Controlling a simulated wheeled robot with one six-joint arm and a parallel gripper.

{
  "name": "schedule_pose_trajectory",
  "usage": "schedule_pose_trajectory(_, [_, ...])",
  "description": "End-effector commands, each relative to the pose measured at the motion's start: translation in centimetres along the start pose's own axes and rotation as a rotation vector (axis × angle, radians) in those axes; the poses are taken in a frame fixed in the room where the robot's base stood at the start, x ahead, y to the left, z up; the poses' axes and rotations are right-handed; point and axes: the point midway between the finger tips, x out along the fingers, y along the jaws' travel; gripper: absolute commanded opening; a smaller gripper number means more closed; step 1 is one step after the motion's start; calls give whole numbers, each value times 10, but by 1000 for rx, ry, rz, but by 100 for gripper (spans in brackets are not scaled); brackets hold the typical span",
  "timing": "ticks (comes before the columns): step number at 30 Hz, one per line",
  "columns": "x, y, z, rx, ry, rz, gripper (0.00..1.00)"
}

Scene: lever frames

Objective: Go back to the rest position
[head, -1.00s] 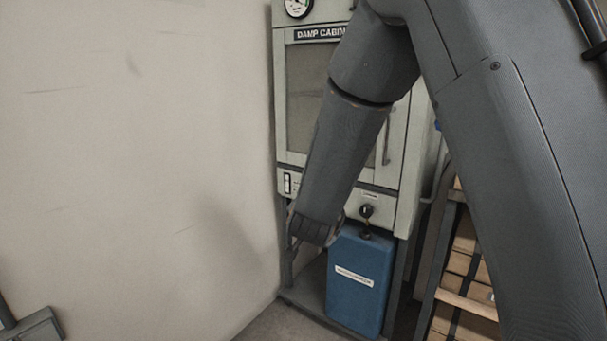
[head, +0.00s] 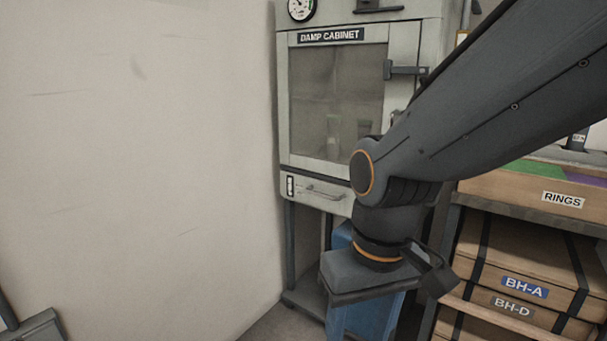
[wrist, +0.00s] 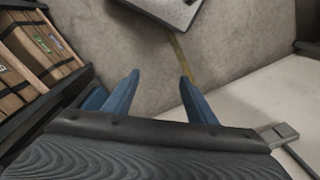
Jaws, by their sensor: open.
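My gripper (wrist: 158,88) is open and empty in the wrist view. Its two blue fingers stand apart with bare floor showing between them. In the head view my arm comes in from the right and bends down at the wrist, in front of the damp cabinet's right side and a blue container (head: 342,238). The fingers cannot be made out in the head view.
The grey damp cabinet (head: 310,172) stands against the wall, its door shut. At right is a shelf with a RINGS box (head: 520,190) and strapped boxes BH-A (head: 480,268) and BH-D (head: 475,296). The pale wall (head: 140,150) fills the left.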

Motion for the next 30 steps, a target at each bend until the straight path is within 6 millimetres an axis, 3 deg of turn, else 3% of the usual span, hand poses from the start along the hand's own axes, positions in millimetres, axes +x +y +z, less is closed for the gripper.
schedule_pose_trajectory(1, [-3,4,13,-18,-25,11,51])
schedule_pose_trajectory(14, [-40,23,11,70,-21,23,51])
schedule_pose_trajectory(30, [-121,76,30,258,-24,52,51])
